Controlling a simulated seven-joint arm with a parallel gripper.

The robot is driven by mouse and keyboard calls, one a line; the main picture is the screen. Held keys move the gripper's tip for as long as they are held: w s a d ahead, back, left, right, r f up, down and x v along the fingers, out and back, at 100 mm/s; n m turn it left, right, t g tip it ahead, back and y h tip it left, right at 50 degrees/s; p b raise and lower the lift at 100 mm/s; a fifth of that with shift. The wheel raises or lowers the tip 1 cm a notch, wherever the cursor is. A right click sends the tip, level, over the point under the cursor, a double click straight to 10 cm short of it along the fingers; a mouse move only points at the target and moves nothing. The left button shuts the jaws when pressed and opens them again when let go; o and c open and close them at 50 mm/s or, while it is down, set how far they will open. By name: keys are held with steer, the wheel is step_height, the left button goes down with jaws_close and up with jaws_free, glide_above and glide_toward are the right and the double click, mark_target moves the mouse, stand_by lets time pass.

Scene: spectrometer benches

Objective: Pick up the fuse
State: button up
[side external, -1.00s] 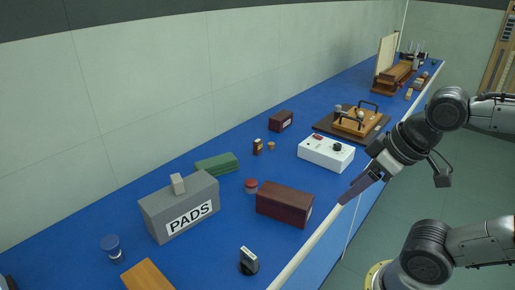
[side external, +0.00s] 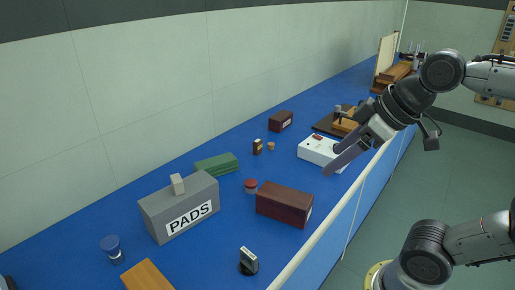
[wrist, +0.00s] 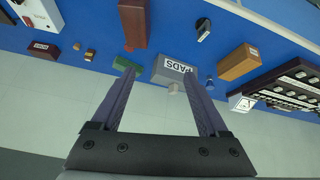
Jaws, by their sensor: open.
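I cannot tell for certain which thing is the fuse. A small dark brown piece with a pale top (side external: 257,146) stands upright on the blue bench, beside a small tan round piece (side external: 271,146). In the wrist view the brown piece (wrist: 90,55) is left of the fingers, with the tan piece (wrist: 76,46) close by. My gripper (side external: 332,168) is open and empty, in the air near the bench's front edge, in front of the white box. In the wrist view my two fingers (wrist: 158,75) stand wide apart with nothing between them touching.
A white box with knobs (side external: 316,149) is partly hidden by my gripper.

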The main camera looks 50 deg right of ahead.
steer(key=w+d+r+n, duration=0.1)
steer(key=w+d+r, duration=0.25)
steer(key=w, duration=0.65)
steer(key=w+d+r, duration=0.2)
steer(key=w+r, duration=0.2)
steer(key=w, duration=0.6)
steer(key=m+g, duration=0.2)
glide_above(259, 141)
steer(key=s, duration=0.4)
step_height(259, 141, down, 21)
steer(key=x, duration=0.7)
steer(key=shift+s+f, duration=0.1)
steer(key=shift+f, duration=0.1)
steer(key=shift+s+d+x, duration=0.1)
steer(key=shift+x, duration=1.45)
steer(key=shift+s+d+x, duration=0.1)
steer(key=shift+x, duration=1.4)
jaws_close()
